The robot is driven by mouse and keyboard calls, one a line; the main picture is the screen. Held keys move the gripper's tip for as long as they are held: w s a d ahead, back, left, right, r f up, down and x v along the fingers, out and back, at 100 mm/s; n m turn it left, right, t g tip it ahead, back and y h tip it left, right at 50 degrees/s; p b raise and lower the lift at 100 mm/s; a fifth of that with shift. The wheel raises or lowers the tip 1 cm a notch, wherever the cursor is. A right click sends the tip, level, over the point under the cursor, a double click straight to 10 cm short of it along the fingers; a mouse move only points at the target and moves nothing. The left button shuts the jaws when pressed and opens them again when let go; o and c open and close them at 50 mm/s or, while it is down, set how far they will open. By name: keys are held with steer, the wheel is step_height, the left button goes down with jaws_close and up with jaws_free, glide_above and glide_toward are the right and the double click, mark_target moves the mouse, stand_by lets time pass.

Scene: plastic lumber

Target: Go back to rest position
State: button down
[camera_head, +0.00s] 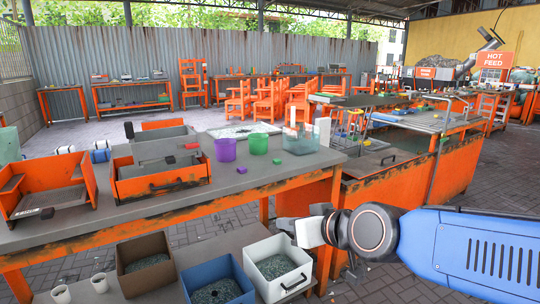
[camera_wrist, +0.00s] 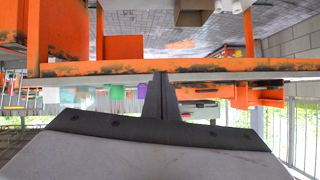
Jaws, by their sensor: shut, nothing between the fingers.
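My gripper (camera_head: 284,225) is at the end of my blue arm, which reaches in from the right in the head view. It is beside the front edge of the grey-topped orange workbench (camera_head: 275,174), above the level of the lower bins. In the wrist view, which looks upside down, my gripper's dark fingers (camera_wrist: 158,84) are together with nothing held between them. The bench's orange edge (camera_wrist: 200,68) runs across just beyond them.
On the bench stand a purple cup (camera_head: 225,150), a green cup (camera_head: 259,144), a clear container (camera_head: 300,139) and orange bins (camera_head: 161,185). Below are brown (camera_head: 146,265), blue (camera_head: 216,284) and white (camera_head: 278,268) bins. A second orange bench (camera_head: 400,190) stands at right.

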steer(key=s+d+f+m+g+h, duration=0.1)
steer(key=s+d+f+g+h, duration=0.1)
steer(key=s+d, duration=0.3)
steer(key=s+d+f+m+g+h, duration=0.1)
steer(key=s+d+f, duration=0.4)
steer(key=d, duration=0.6)
steer(key=s+d+f+m+g+h, duration=0.2)
steer(key=s+d+f+m+h, duration=0.1)
steer(key=d, duration=0.6)
steer(key=s+f+h, duration=0.1)
steer(key=s, duration=0.1)
steer(key=shift+s+f+g, duration=0.2)
steer(key=shift+s+g, duration=0.1)
